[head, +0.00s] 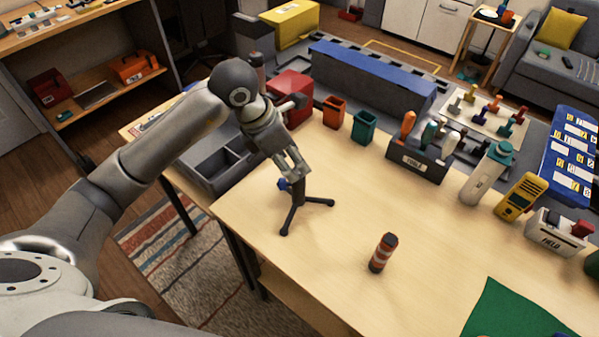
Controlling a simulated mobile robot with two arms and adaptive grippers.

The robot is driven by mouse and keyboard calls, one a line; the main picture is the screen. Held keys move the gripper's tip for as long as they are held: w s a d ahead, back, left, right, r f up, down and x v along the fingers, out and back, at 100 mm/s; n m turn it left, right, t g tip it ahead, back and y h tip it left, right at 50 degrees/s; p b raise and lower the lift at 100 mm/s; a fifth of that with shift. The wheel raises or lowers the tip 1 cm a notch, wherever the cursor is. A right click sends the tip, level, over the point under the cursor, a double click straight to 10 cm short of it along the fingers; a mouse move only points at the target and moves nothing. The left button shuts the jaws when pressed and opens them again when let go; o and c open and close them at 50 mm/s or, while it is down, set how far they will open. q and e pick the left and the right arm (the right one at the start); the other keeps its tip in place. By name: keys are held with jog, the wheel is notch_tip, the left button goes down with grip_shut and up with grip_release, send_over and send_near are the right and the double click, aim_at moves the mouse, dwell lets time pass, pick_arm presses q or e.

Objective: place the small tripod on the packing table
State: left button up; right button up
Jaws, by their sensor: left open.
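The small black tripod (297,207) stands upright on its spread legs on the wooden table (345,210), near the table's left edge. A blue knob shows on its left side. My left gripper (292,172) is right above the tripod, with its fingers pointing down around the tripod's top. The fingers are open. The tripod's top is partly hidden by the fingers, and I cannot tell whether they touch it. My right gripper does not show.
A grey divided tray (215,167) is on the left. Tool box (417,166), bottle (487,175) and yellow meter (520,197) line the back right. A green mat (510,312) lies at front right.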

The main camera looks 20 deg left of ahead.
pick_arm(q)
jog(key=shift+v, duration=1.6)
